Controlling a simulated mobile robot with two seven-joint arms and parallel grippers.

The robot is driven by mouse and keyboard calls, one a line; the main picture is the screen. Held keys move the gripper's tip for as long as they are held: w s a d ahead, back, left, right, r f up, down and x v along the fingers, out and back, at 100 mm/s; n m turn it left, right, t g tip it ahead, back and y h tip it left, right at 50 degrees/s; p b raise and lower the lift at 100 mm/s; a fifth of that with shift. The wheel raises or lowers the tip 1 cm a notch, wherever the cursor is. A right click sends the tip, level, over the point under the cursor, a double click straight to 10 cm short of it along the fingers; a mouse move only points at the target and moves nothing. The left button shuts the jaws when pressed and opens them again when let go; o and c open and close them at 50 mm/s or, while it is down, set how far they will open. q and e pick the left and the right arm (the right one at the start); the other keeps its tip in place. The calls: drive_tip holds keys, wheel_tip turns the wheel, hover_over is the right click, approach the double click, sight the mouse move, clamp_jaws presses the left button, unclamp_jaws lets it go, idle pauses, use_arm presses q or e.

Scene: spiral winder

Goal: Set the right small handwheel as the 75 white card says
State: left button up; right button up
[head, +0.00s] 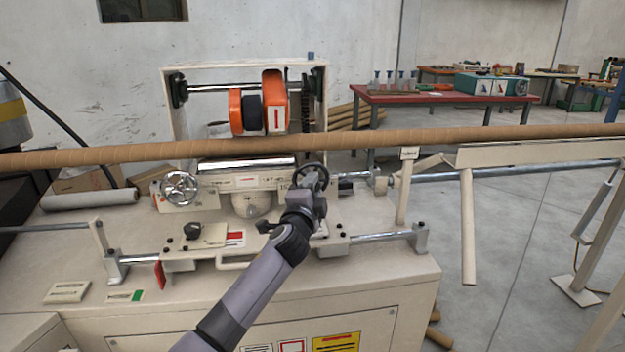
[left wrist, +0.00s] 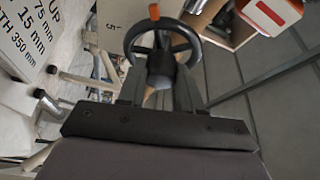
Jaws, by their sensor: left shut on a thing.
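The right small handwheel (head: 311,178) has a black rim and spokes and sits at the right end of the winder's scale bar. In the left wrist view the handwheel (left wrist: 186,34) shows an orange knob at the top of its rim. My left gripper (head: 314,193) is at its front, fingers on both sides of the dark hub (left wrist: 160,67), shut on it. My right gripper is out of view.
A chrome handwheel (head: 180,188) is on the left of the machine. A long brown tube (head: 110,155) runs across behind the handwheels. An orange-flanged reel (head: 273,101) hangs above it. A red-topped table (head: 440,97) stands at the back right. Floor on the right is mostly clear.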

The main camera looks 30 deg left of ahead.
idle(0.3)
use_arm(q)
drive_tip(key=o, duration=1)
drive_tip(key=shift+o, duration=0.2)
drive_tip(key=v, duration=0.7)
drive_tip(key=shift+s, duration=0.1)
